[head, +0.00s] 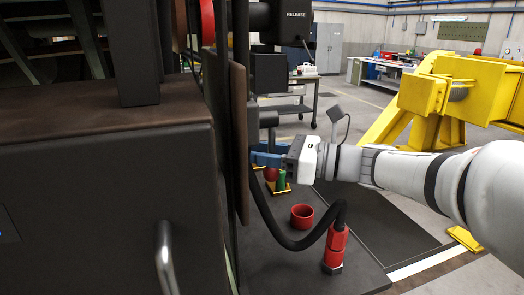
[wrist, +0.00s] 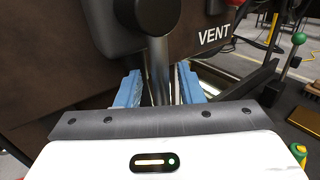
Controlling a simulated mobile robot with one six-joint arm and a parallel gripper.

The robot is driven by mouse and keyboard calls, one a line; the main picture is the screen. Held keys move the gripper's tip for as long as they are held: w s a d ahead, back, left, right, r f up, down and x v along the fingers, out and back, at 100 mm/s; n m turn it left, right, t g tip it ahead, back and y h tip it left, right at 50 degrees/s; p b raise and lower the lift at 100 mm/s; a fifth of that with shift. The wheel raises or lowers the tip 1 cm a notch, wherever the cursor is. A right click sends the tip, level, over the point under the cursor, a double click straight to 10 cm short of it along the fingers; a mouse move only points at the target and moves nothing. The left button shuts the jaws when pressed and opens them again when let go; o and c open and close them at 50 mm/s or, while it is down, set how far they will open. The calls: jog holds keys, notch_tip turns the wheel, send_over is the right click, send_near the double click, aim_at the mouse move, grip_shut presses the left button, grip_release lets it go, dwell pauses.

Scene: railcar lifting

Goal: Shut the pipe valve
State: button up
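A dark valve with a rounded hub (wrist: 155,14) and a bar-like handle (wrist: 158,70) shows at the top centre of the wrist view, on a brown panel marked VENT. My gripper (wrist: 158,90) has its two blue fingers on either side of the handle, with narrow gaps visible, so it looks open around it. In the head view my gripper (head: 265,158) reaches in from the right, just below the dark hub (head: 268,118). The panel edge partly hides the fingertips there. Contact with the handle cannot be made out.
The brown panel (head: 238,140) stands close left of my gripper. A black hose (head: 300,243) runs to a red fitting (head: 336,248) on the dark bench (head: 290,275). A red cup (head: 302,216) and red and green knobs stand below. A yellow frame (head: 425,95) is at right.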

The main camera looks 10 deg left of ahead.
grip_shut()
dwell(0.3)
dwell(0.3)
